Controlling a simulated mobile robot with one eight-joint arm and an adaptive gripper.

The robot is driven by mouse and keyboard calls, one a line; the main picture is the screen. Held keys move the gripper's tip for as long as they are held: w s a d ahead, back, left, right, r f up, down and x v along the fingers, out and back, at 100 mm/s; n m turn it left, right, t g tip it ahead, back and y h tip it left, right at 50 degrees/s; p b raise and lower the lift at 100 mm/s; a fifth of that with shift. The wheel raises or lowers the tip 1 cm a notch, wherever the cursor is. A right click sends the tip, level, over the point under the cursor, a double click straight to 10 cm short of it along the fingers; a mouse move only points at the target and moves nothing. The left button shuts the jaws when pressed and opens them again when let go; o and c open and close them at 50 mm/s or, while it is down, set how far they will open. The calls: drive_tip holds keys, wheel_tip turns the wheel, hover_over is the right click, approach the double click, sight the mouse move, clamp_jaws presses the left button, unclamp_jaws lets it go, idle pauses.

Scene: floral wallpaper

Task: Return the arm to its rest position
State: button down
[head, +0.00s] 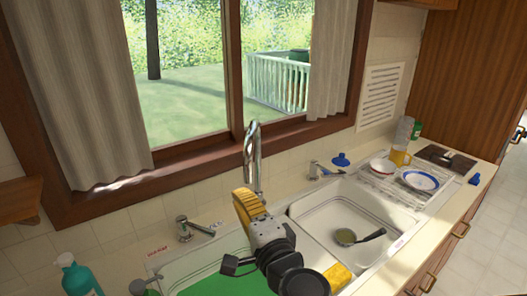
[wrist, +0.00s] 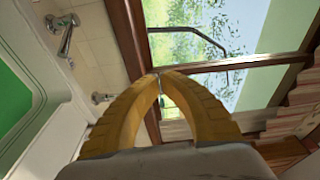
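My gripper (head: 243,196) rises in front of the sink in the head view, its yellow fingers pointing up and away. In the wrist view, the fingertips (wrist: 158,76) meet and nothing shows between them. The dark joints of my arm run down to the bottom edge of the head view. The gripper stands over the divide between the two basins, overlapping the base of the tall chrome faucet (head: 252,150) in the picture. I cannot tell how far apart they are.
The right basin (head: 312,212) holds a ladle (head: 347,237). A yellow sponge (head: 339,276) is near the front edge. A green surface (head: 215,284) fills the left basin, beside a teal bottle (head: 80,277). Dishes, including a blue-rimmed plate (head: 421,180), stand at right.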

drive_tip(key=s+d+f+n+g+h, duration=0.2)
drive_tip(key=s+d+f+n+g, duration=0.1)
drive_tip(key=d, duration=0.5)
drive_tip(key=s+d+f+n+g+h, duration=0.3)
drive_tip(key=s+d+f+n, duration=0.1)
drive_tip(key=d, duration=0.5)
drive_tip(key=s+d+f+n+g+h, duration=0.3)
drive_tip(key=s+d, duration=0.3)
drive_tip(key=d, duration=0.3)
drive_tip(key=shift+d+f+n, duration=0.15)
drive_tip(key=shift+f+n, duration=0.25)
drive_tip(key=shift+n, duration=0.5)
drive_tip(key=shift+w+r, duration=0.1)
drive_tip(key=shift+w, duration=0.05)
